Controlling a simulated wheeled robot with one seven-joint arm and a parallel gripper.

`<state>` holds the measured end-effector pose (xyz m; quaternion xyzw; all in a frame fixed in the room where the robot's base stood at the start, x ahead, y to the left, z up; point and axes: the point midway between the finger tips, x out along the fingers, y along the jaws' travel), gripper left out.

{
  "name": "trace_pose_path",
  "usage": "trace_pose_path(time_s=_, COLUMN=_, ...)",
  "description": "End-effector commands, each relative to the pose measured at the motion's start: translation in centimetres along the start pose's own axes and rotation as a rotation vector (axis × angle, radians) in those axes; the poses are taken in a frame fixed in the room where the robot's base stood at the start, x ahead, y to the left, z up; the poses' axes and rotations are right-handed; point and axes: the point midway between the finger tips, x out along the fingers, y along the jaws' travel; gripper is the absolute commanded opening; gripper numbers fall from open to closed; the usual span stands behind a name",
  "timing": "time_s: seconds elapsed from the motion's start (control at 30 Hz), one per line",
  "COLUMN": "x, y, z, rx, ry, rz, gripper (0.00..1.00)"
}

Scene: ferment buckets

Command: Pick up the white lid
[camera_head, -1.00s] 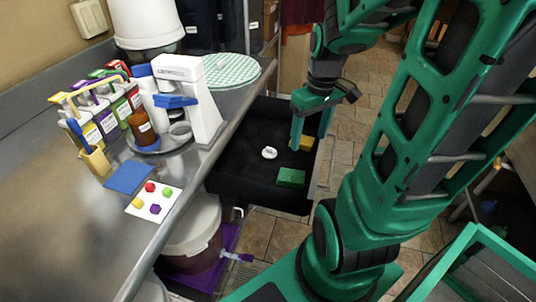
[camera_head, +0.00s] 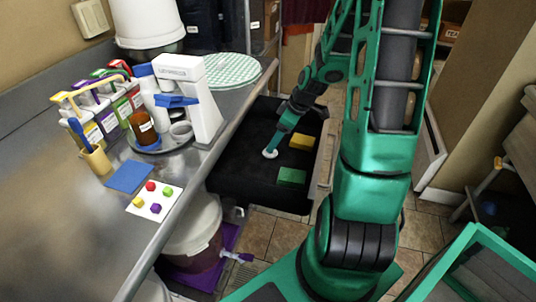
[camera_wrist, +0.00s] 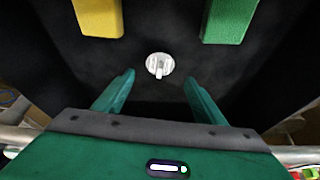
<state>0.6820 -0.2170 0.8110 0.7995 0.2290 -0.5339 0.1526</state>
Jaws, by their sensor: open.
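The white lid (camera_head: 270,153) is small and round and lies on the dark floor of a black open drawer or bin (camera_head: 238,160). In the wrist view the white lid (camera_wrist: 160,65) shows a raised bar on its top and lies just beyond my fingertips, midway between them. My gripper (camera_wrist: 156,85) is open and empty, with its two green fingers spread apart. In the head view my gripper (camera_head: 272,146) reaches down into the bin at the lid and hides part of it. I cannot tell whether the fingers touch the lid.
A yellow block (camera_head: 302,142) and a green block (camera_head: 291,177) lie in the bin to the right of the lid. A steel counter (camera_head: 90,220) with a white and blue machine (camera_head: 190,95) stands at the left. A white bucket (camera_head: 195,222) is below the counter.

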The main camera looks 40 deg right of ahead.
Motion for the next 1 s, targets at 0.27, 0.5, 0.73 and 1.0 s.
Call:
trace_pose_path(time_s=0.27, x=1.6, y=0.0, z=0.0, rx=0.000, ry=-0.002, rz=-0.001, gripper=0.65)
trace_pose_path(time_s=0.5, x=4.6, y=0.0, z=-0.3, rx=0.001, ry=-0.002, rz=-0.003, gripper=0.65)
trace_pose_path(time_s=0.73, x=6.3, y=0.1, z=-0.2, rx=0.002, ry=-0.002, rz=-0.001, gripper=0.65)
trace_pose_path(time_s=1.0, x=6.4, y=0.1, z=-0.2, rx=0.001, ry=-0.002, rz=0.001, gripper=0.62)
